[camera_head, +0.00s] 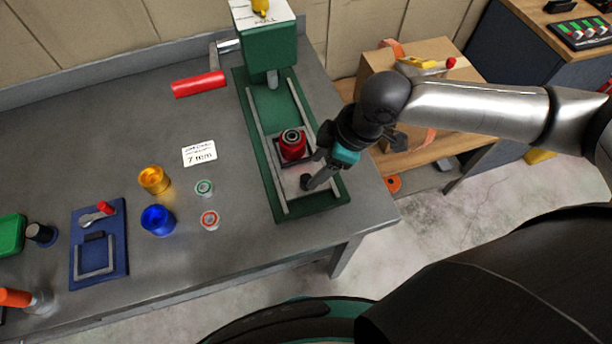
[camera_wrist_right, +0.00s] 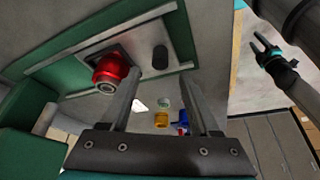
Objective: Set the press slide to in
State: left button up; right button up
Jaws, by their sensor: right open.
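The green press (camera_head: 268,50) stands at the table's right end, on a green base with two rails. Its grey slide plate (camera_head: 292,180) lies between the rails and carries a red cup-like part (camera_head: 292,146) with a metal ring in it. A dark upright knob (camera_wrist_right: 160,58) stands on the plate in front of the red part. My right gripper (camera_head: 312,178) is open close to the knob; in the right wrist view its fingers straddle the knob's line, and contact cannot be told. My left gripper (camera_wrist_right: 266,48) appears only in the wrist view, small, fingers apart, away from the press.
A red-gripped lever (camera_head: 198,84) sticks out left of the press. A "7 mm" card (camera_head: 199,152), yellow cup (camera_head: 154,179), blue cup (camera_head: 158,219) and two small rings stand left of the base. A blue fixture (camera_head: 99,245) lies farther left. A cardboard box (camera_head: 430,55) is behind my right arm.

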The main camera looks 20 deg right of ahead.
aim_at(306, 178)
jog(key=x, duration=0.6)
jog(key=shift+b, duration=0.35)
jog(key=shift+c, duration=0.2)
grip_shut()
dwell(0.9)
